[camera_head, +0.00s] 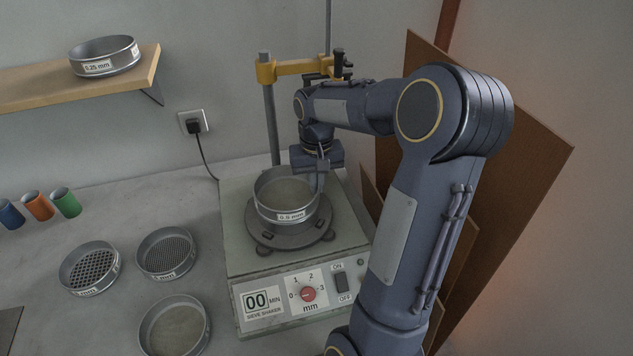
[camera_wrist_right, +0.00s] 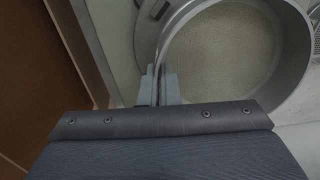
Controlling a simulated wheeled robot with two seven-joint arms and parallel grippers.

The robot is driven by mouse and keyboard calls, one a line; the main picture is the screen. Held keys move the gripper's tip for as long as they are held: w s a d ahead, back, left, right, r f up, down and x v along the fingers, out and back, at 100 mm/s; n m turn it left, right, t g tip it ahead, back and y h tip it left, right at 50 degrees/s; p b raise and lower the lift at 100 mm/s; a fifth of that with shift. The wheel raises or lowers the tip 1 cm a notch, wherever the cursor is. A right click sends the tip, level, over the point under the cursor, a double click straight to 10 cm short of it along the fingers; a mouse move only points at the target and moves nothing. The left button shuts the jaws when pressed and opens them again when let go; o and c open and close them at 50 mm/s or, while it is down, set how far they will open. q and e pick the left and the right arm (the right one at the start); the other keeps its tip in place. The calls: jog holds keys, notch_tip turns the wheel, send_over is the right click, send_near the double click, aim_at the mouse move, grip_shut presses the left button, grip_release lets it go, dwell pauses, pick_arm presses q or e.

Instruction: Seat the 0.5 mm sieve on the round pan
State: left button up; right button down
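The sieve whose label appears to read 0.5 mm (camera_head: 287,195) is over the sieve shaker's dark round plate (camera_head: 290,237); it also shows in the right wrist view (camera_wrist_right: 285,92). It looks about level. No separate round pan can be made out; I cannot tell whether one is under the sieve or whether the sieve touches what is below. My right gripper (camera_head: 320,181) is at the sieve's right back rim. In the right wrist view its fingers (camera_wrist_right: 159,84) are close together with the rim between them. My left gripper is out of view.
The sieve shaker (camera_head: 240,265) has a post (camera_head: 271,125) and yellow clamp arm (camera_head: 295,67) behind the sieve. Several other round sieves, one at the front (camera_head: 145,325), lie left on the bench. A 0.25 mm sieve (camera_head: 105,55) sits on the shelf (camera_head: 40,82). Brown boards (camera_head: 500,160) lean at right.

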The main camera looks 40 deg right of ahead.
jog(key=c, duration=2.1)
grip_release()
jog(key=o, duration=0.5)
notch_tip(320, 180, up, 8)
jog(key=shift+f, duration=0.1)
